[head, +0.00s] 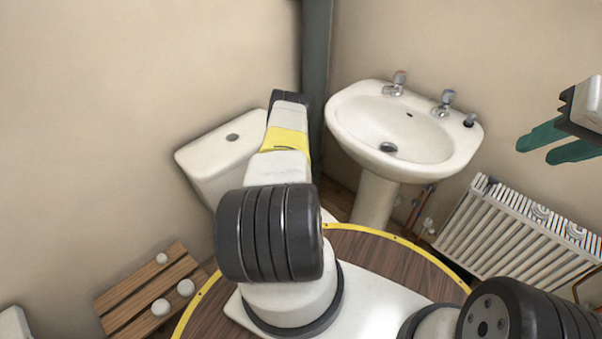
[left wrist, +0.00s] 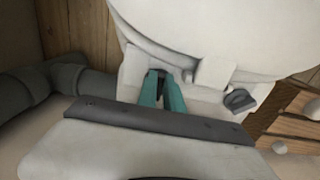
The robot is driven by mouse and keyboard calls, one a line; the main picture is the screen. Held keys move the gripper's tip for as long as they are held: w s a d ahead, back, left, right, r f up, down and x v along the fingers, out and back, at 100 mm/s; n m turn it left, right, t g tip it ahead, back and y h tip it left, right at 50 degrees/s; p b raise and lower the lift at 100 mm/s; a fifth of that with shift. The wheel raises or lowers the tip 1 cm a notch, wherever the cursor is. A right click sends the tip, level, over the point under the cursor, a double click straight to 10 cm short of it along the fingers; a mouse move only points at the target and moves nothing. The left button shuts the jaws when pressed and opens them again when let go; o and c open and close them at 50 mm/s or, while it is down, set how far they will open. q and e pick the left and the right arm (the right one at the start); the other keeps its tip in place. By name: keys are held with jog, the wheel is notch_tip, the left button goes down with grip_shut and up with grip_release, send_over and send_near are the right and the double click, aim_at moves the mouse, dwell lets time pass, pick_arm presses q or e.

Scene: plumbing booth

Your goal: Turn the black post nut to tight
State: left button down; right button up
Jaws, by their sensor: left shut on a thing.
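In the left wrist view, the green fingers of my left gripper (left wrist: 162,82) reach up under the white toilet. They are closed around a small black post nut (left wrist: 159,73), which is mostly hidden between the fingertips. Whether the nut is tight cannot be seen. In the head view my left arm hides the left gripper, and the white cistern (head: 209,158) stands partly behind the arm. My right gripper (head: 535,151) is at the right edge, with its green fingers apart and nothing between them.
A dark grey fitting (left wrist: 239,100) sits right of the nut, and a grey pipe (left wrist: 40,84) runs at left. A white basin (head: 372,143) and a radiator (head: 508,232) stand to the right. A wooden slatted board (head: 135,296) with white knobs lies at lower left.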

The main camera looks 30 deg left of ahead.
pick_arm(q)
jog(key=m, duration=0.4)
jog(key=shift+s+d+f+m, duration=0.1)
jog(key=shift+s+f+m, duration=0.05)
jog(key=shift+s+m, duration=0.35)
jog(key=shift+m, duration=0.95)
jog(key=shift+s+m, duration=0.15)
jog(key=shift+m, duration=0.9)
jog(key=shift+f, duration=0.1)
jog(key=c, duration=1.5)
grip_release()
jog(key=shift+o, duration=0.2)
jog(key=shift+s+a, duration=0.1)
jog(key=shift+a, duration=0.2)
jog(key=shift+a, duration=0.1)
jog(key=shift+r, duration=0.2)
